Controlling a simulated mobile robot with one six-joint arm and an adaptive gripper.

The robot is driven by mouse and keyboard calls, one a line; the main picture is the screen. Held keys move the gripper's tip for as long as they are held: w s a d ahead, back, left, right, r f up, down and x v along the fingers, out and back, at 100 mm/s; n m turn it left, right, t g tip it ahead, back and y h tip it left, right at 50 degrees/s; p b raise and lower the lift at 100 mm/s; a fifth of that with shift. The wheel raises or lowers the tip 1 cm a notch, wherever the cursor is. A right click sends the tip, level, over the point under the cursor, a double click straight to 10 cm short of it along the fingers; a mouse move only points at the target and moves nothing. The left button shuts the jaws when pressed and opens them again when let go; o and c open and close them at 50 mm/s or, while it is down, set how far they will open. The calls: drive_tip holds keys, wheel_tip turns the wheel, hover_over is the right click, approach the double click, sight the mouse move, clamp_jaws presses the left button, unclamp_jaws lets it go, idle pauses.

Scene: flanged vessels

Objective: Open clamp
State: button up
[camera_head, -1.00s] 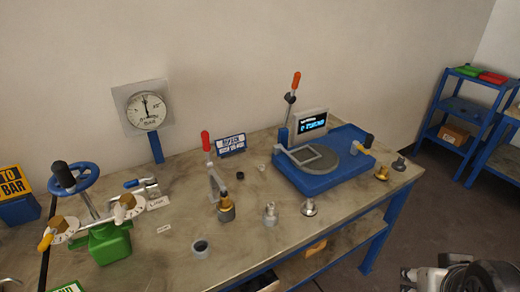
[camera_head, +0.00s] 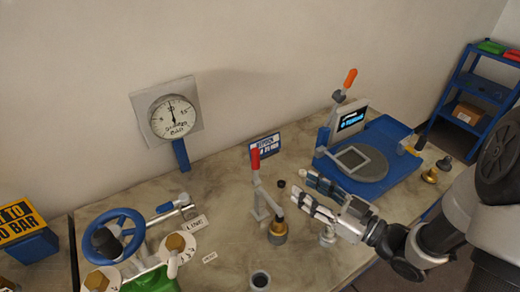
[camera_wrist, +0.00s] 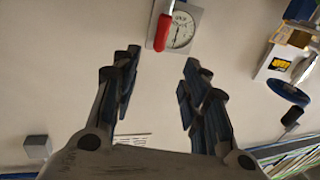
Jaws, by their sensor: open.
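A toggle clamp with an upright red handle (camera_head: 255,159) stands on the workbench, its grey arm (camera_head: 264,197) running down to a brass-coloured fitting (camera_head: 278,231). In the wrist view the red handle (camera_wrist: 162,33) shows at the top, beyond and roughly between the fingertips. A second clamp with an orange handle (camera_head: 350,78) stands at the blue device (camera_head: 386,146). My gripper (camera_head: 307,190) is open and empty, to the right of the red-handled clamp and apart from it. Its spread fingers also show in the wrist view (camera_wrist: 161,66).
A dial gauge (camera_head: 173,116) stands at the back. A blue handwheel (camera_head: 115,236) with a green body (camera_head: 150,281) is at the left.

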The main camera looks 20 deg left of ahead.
sight(259, 158)
drive_tip(key=b+x, duration=0.2)
drive_tip(key=x, duration=1.5)
drive_tip(key=shift+a+b, duration=0.3)
clamp_jaws()
